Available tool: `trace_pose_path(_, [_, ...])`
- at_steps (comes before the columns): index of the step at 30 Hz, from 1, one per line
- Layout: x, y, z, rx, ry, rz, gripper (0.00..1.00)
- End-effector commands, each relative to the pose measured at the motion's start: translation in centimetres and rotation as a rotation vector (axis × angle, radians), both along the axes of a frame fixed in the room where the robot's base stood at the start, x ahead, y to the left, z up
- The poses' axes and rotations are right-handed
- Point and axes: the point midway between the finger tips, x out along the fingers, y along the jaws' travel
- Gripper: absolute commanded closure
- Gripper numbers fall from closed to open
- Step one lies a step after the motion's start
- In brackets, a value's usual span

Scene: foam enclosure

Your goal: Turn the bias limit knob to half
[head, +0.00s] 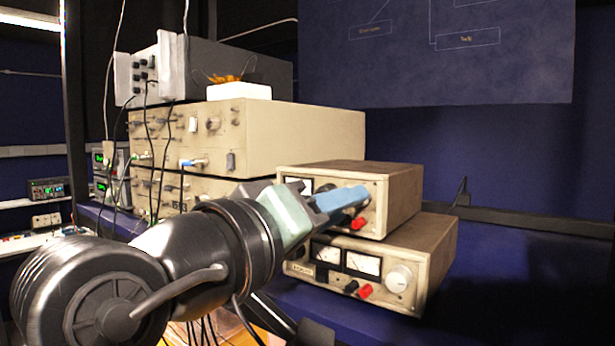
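Two beige power supply units with meters are stacked at the right. My gripper (347,198) reaches in from the lower left, and its blue fingertips are in front of the upper unit's (398,205) panel, covering much of it. I cannot tell whether they touch a knob there, or how far apart they are. The lower unit (436,262) has a large pale round knob (399,278) on the right of its panel, below and clear of my gripper. The labels are too small to read, so I cannot tell which knob is the bias limit knob.
Larger beige instruments (300,135) with cables stand to the left, with a grey unit (235,72) and a small white box (240,91) on top. A dark blue panel (450,60) hangs behind. The right side is free.

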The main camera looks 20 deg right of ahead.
Motion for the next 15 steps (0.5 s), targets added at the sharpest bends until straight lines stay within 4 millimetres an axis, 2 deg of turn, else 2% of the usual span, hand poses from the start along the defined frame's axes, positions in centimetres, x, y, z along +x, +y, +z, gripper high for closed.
trace_pose_path(6, [1.3,-1.6,0.1,-0.001,0.001,0.000,0.65])
trace_pose_path(15, [1.5,-1.8,0.0,-0.001,-0.002,0.001,0.65])
